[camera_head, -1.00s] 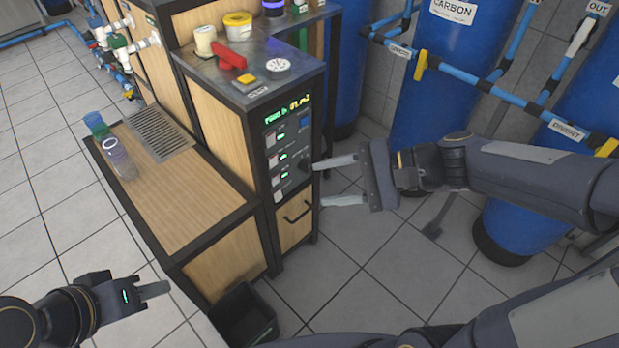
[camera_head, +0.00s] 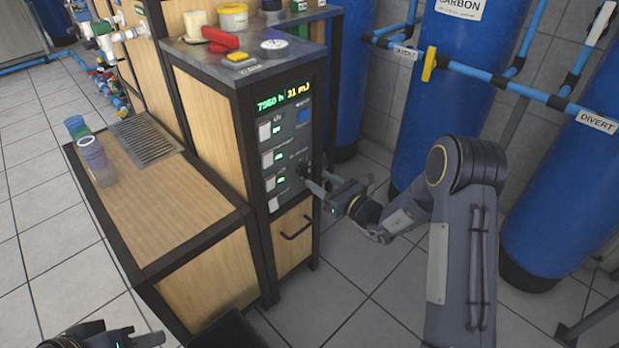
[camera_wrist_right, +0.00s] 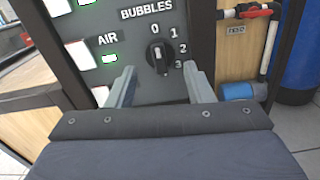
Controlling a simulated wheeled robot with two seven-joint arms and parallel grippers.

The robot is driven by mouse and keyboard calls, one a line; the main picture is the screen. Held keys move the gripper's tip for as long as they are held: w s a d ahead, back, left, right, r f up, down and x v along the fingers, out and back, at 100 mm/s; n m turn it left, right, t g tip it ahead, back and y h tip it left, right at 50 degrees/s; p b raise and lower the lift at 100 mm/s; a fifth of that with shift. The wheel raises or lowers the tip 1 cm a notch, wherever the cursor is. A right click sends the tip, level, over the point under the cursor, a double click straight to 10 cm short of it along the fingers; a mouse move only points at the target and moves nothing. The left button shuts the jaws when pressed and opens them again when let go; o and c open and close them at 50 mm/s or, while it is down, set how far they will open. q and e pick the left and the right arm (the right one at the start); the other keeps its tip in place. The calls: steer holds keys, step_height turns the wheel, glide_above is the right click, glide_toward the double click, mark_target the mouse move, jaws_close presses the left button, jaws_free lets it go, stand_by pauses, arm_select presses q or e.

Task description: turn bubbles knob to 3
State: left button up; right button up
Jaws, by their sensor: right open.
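The bubbles knob (camera_wrist_right: 159,57) is a round black dial with a pale pointer mark, in the right wrist view. The numbers 0, 1, 2 and 3 run around its upper and right side, with BUBBLES printed above. Its pointer looks near upright, toward the 0. The knob sits on the dark control panel (camera_head: 288,130). My right gripper (camera_wrist_right: 160,88) is open, its two fingers either side below the knob and apart from it. It also shows in the head view (camera_head: 312,186), close to the panel's lower right. My left gripper (camera_head: 150,340) is partly cut off at the bottom left.
White switches with green lights line the panel, one labelled AIR (camera_wrist_right: 80,52). A drawer handle (camera_head: 295,228) is below. Blue tanks (camera_head: 440,110) stand at the right. Open tiled floor lies in front.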

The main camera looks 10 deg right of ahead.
mark_target(309, 173)
steer(key=x, duration=0.5)
steer(key=shift+b, duration=0.4)
steer(key=c, duration=0.7)
